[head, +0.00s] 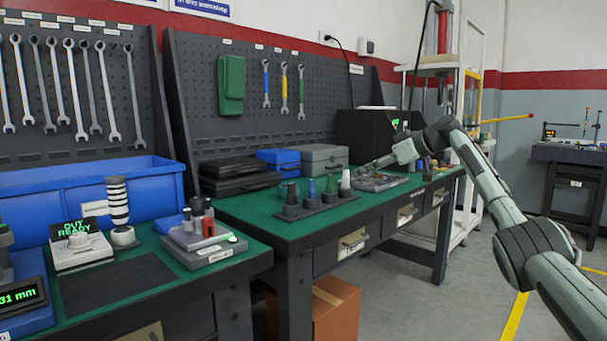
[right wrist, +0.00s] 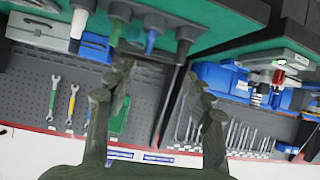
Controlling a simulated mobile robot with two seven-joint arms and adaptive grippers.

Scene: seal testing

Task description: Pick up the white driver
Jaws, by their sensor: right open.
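The white driver (head: 345,179) stands upright at the right end of a dark rack on the green bench, in the head view. It also shows at the upper left of the right wrist view (right wrist: 77,20), which is upside down. My right gripper (head: 364,167) is just to the right of the white driver, reaching in from the right. In the right wrist view its two fingers (right wrist: 158,72) are apart with nothing held between them. My left gripper is not in view.
Green (head: 330,184), blue (head: 312,188) and dark (head: 292,193) drivers stand in the same rack (head: 322,206), left of the white one. A clear-looking tray (head: 380,182) lies to the right. Grey (head: 322,157) and blue cases stand behind. The green bench front is clear.

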